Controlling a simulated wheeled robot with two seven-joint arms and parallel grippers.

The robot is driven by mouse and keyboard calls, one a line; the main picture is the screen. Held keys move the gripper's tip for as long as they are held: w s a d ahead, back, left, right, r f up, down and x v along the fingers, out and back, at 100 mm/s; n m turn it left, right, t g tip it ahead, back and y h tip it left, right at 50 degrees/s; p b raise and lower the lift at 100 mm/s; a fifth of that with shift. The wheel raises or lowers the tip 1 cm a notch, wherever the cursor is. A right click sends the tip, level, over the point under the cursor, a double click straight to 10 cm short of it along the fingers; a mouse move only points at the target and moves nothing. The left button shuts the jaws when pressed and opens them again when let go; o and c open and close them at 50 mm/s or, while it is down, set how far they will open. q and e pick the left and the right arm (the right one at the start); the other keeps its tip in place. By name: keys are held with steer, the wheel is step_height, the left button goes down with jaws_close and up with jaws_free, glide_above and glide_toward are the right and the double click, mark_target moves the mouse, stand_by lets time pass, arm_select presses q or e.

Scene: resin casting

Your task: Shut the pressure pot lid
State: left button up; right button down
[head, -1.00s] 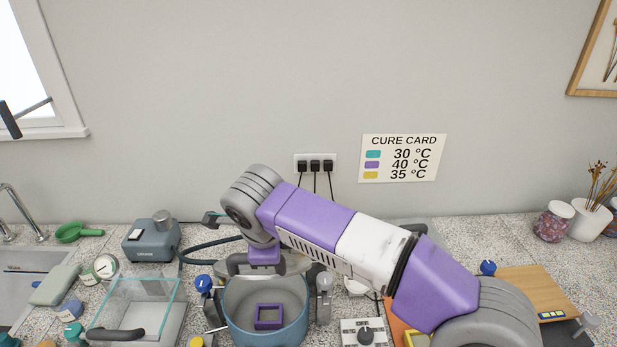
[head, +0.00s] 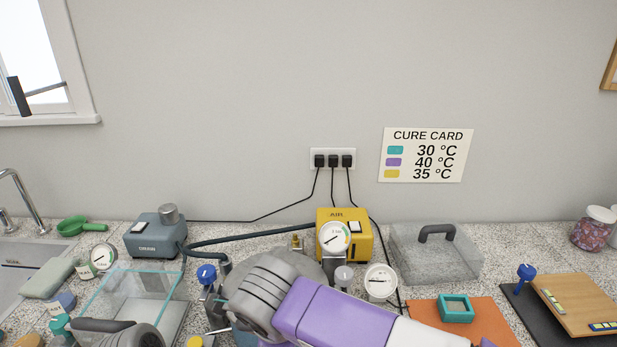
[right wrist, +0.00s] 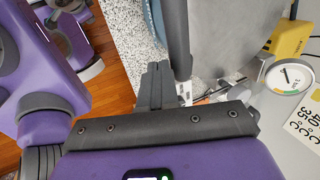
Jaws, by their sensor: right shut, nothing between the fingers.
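The pressure pot's grey lid (head: 308,265) shows as a disc behind my right arm, over the pot's place. A brass fitting (head: 297,243) stands at its back edge. Only a sliver of the blue pot (head: 243,338) shows below my arm; its opening and the purple mould are hidden. I cannot tell whether the lid sits fully on the rim. In the right wrist view, my right gripper (right wrist: 156,86) is shut and empty, near a dark bar and a broad grey surface. Its fingers are hidden in the head view.
A blue clamp knob (head: 206,274) stands left of the pot. A yellow air pump (head: 358,238) and a dial gauge (head: 333,238) are behind. A glass box (head: 150,290) lies left, an orange mat (head: 485,320) with a teal mould (head: 456,308) right.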

stand_by(0.5)
steer(key=s+r+p, duration=0.4)
steer(key=s+r, duration=0.2)
steer(key=s, duration=0.4)
steer(key=shift+s+r, duration=0.2)
steer(key=shift+r, duration=0.15)
steer(key=shift+a, duration=0.1)
